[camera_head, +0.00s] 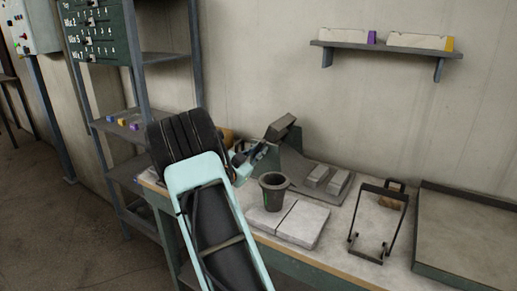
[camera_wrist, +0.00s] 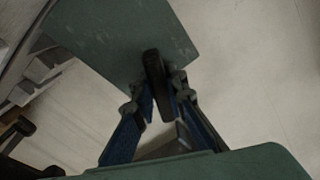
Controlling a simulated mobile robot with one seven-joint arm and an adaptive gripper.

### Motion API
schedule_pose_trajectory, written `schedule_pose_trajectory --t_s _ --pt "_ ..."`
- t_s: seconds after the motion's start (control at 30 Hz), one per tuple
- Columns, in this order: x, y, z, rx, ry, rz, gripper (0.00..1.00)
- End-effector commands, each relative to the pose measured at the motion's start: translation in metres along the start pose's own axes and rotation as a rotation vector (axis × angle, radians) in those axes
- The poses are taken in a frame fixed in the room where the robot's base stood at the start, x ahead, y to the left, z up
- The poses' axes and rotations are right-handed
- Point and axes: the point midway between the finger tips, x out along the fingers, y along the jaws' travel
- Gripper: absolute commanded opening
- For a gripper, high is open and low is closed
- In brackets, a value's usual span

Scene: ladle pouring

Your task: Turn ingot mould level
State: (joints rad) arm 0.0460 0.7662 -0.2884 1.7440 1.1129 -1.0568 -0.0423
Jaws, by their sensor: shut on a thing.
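The ingot mould (camera_head: 282,127) is a grey-brown block at the top of a green stand (camera_head: 290,158) on the bench. In the head view it is tilted, its right end higher than its left. My gripper (camera_head: 258,152) is beside the stand's left side, partly hidden by my arm. In the wrist view my gripper (camera_wrist: 158,94) is shut on a dark handle (camera_wrist: 153,75), in front of a green plate (camera_wrist: 120,35). How the handle joins the mould is hidden.
A dark cup-shaped crucible (camera_head: 272,192) stands on pale slabs (camera_head: 300,226) in front of the stand. Light grey blocks (camera_head: 318,175) lie right of it. A black wire frame (camera_head: 375,222) and a large tray (camera_head: 470,235) are farther right. A shelf rack (camera_head: 165,90) stands left.

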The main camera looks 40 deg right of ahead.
Motion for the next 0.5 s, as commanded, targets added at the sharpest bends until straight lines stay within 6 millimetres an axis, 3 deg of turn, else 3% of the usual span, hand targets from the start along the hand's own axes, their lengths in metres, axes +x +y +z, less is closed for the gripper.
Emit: schedule_pose_trajectory --t_s 0.5 --pt "-0.0007 0.0001 -0.0018 -0.495 -0.002 -0.001 0.00"
